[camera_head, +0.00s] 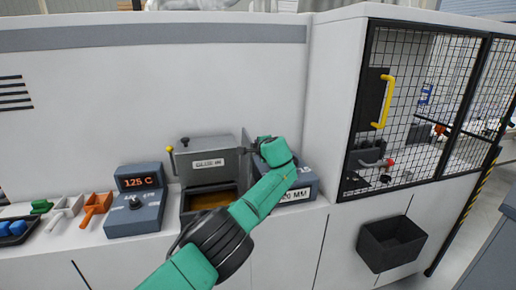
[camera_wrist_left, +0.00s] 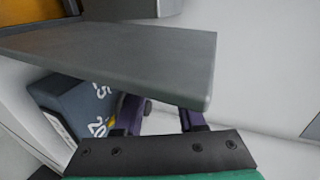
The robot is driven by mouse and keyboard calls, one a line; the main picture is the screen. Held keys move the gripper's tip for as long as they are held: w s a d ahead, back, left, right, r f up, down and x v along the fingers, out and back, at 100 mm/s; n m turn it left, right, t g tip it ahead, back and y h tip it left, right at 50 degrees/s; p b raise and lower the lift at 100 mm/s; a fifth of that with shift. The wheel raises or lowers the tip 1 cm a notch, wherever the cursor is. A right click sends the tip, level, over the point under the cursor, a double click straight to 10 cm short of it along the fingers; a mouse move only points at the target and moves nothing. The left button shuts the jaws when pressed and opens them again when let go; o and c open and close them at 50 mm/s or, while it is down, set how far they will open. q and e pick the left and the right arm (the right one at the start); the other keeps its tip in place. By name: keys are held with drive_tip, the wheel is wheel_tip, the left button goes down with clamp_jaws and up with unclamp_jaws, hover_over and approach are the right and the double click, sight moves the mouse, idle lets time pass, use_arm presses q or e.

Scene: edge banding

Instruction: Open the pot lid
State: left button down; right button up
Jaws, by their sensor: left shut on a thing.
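The glue pot (camera_head: 184,205) is a grey box with amber glue (camera_head: 212,200) visible in its open top. Its lid (camera_head: 246,165) is a flat grey plate, raised steeply at the right side of the opening. In the left wrist view the lid (camera_wrist_left: 120,55) crosses above the fingers, with amber at upper left. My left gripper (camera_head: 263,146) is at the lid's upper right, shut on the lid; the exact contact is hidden. Its purple fingers show in the left wrist view (camera_wrist_left: 160,118), partly behind the plate. My right gripper is not in view.
A grey block labelled "20 MM" (camera_head: 302,187) stands close right of the pot. A "125 C" control box (camera_head: 139,213) is on the left, beside orange and white tools (camera_head: 97,207). A grey "GLUE" housing (camera_head: 190,163) stands behind the opening. A mesh-doored cabinet (camera_head: 425,110) is at right.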

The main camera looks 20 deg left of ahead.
use_arm(q)
drive_tip(key=shift+s+a+f, duration=0.1)
drive_tip(key=shift+a+f, duration=0.05)
drive_tip(key=shift+f, duration=0.2)
drive_tip(key=c, duration=0.7)
unclamp_jaws()
drive_tip(key=shift+o, duration=1.2)
drive_tip(key=shift+r, duration=0.1)
drive_tip(key=b+v, duration=0.4)
drive_tip(key=v, duration=1)
drive_tip(key=shift+s+r, duration=0.15)
drive_tip(key=shift+r, duration=0.05)
